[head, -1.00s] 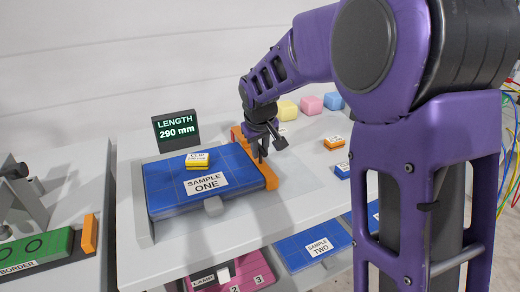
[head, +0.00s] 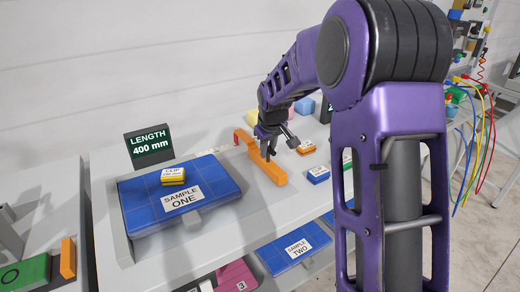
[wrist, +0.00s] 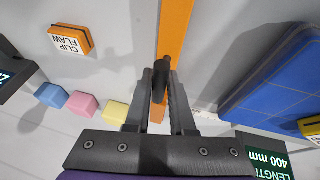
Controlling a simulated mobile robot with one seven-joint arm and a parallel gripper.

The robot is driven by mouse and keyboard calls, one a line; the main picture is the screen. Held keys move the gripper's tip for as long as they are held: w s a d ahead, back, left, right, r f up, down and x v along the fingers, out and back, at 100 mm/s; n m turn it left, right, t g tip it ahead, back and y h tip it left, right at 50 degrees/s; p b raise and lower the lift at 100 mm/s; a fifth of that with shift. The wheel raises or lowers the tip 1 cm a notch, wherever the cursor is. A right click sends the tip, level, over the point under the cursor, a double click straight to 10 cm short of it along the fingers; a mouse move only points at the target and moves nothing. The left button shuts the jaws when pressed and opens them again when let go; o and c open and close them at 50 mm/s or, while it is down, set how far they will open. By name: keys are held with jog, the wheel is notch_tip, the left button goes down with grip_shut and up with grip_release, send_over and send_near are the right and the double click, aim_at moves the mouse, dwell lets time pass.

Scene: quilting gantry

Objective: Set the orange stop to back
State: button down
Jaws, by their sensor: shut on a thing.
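The orange stop (head: 267,172) is a long bar lying on the grey table, to the right of the blue SAMPLE ONE panel (head: 222,197), with a clear gap between them. My gripper (head: 269,155) is over the middle of the bar. In the wrist view the orange stop (wrist: 176,28) runs away beyond the fingers, and my gripper (wrist: 161,75) is closed around a dark upright post that appears to belong to the stop. The foot of the post is hidden. The LENGTH display (head: 149,145) reads 400 mm.
A yellow clip (head: 173,177) lies on the blue panel. An orange clip (head: 306,147) and a blue clip (head: 318,174) lie right of the stop. Pink (wrist: 82,104), yellow and blue blocks stand behind. A SAMPLE TWO panel (head: 293,254) is on a lower shelf.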

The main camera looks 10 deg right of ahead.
jog(key=shift+w+d+r, duration=0.1)
jog(key=shift+d, duration=0.2)
jog(key=c, duration=0.8)
grip_release()
jog(key=shift+r, duration=0.1)
jog(key=p+v, duration=0.1)
jog(key=v, duration=1.6)
jog(key=shift+p, duration=0.4)
jog(key=shift+r, duration=0.1)
